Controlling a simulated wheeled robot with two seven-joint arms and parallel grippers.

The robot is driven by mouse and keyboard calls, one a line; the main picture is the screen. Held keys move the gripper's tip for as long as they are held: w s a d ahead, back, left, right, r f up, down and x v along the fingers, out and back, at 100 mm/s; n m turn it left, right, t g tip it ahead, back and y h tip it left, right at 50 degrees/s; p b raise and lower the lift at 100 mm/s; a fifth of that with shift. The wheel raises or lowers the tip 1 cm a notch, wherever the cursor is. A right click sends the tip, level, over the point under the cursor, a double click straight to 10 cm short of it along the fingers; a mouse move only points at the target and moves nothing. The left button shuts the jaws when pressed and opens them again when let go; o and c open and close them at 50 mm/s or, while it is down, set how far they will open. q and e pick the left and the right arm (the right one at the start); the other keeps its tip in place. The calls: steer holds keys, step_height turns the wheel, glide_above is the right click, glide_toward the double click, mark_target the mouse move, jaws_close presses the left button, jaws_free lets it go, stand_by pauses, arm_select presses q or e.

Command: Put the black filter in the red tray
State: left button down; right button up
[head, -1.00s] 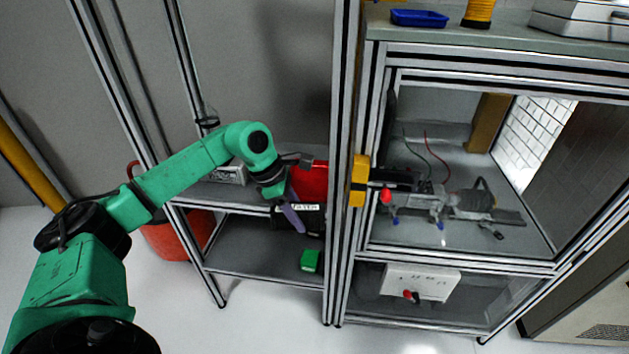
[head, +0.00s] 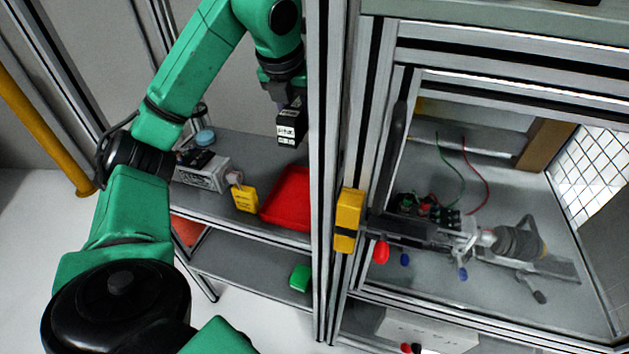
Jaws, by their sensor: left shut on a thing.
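The black filter (head: 290,127), a dark box with a white label, hangs from my left gripper (head: 283,104) in the head view. The gripper is shut on it; its fingers are partly hidden by the filter and the wrist. The red tray (head: 288,200) lies on the upper shelf, below the filter and gripper, with its right side cut off by the frame post. The filter is above the shelf, apart from the tray. My right gripper is not in view.
A yellow block (head: 245,198) and a grey boxed device (head: 203,171) stand left of the tray on the shelf (head: 245,152). A green block (head: 301,277) lies on the lower shelf. Metal posts (head: 325,180) stand close on the right, beside a glazed cabinet.

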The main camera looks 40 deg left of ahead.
arm_select(q)
steer(key=b, duration=0.4)
glide_above(301, 194)
steer(key=s, duration=0.2)
step_height(301, 194, down, 9)
steer(key=f, duration=0.3)
steer(key=f+b, duration=0.1)
steer(key=f, duration=0.2)
steer(key=f+b, duration=0.1)
steer(key=f, duration=0.3)
steer(key=shift+w+d, duration=0.25)
steer(key=shift+d, duration=0.05)
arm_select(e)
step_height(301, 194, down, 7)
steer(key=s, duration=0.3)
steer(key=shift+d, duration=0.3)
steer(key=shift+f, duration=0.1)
arm_select(q)
steer(key=shift+f, duration=0.15)
steer(key=shift+c, duration=2.1)
jaws_free()
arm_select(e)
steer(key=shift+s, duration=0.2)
